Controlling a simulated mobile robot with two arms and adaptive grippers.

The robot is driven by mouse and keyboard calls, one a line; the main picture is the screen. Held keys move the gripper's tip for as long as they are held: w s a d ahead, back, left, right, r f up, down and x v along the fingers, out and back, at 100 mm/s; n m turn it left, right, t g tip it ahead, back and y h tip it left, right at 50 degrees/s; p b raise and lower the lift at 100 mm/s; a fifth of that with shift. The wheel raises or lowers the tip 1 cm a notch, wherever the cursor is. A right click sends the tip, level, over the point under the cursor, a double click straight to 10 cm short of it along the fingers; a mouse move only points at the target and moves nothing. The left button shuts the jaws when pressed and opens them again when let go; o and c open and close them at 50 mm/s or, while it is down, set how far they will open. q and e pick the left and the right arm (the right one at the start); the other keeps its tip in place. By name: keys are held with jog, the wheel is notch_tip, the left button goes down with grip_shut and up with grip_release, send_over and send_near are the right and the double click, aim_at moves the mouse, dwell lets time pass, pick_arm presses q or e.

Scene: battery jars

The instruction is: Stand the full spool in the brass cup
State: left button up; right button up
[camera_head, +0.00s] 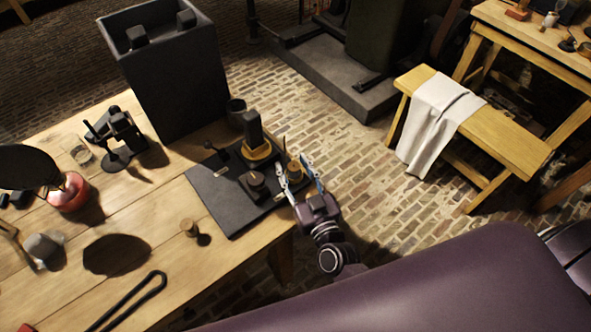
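My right gripper (293,164) is at the right edge of a dark board (215,199) on the wooden table. Its two fingers are spread, with a small brass-coloured piece with a dark top (294,172) between or just beyond them; contact is not clear. I cannot tell whether this piece is the spool or the cup. A dark upright block (252,128) stands in a brass-coloured ring (257,152) on the board. A small brown cylinder (189,226) stands alone on the table, left of the board. My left gripper is not in view.
A tall dark bin (165,85) stands behind the board, with a dark cup (236,112) beside it. A dark knobbed piece (256,186) is on the board near my fingers. A red lamp-like object (70,192) and a black loop (130,300) are on the left.

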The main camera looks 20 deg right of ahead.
jog(key=shift+s+r, duration=0.1)
jog(key=shift+r, duration=0.1)
jog(key=s+b, duration=0.1)
jog(key=s, duration=1)
jog(key=shift+s+d+r, duration=0.25)
jog(key=shift+s+d, duration=0.1)
jog(key=shift+s, duration=0.05)
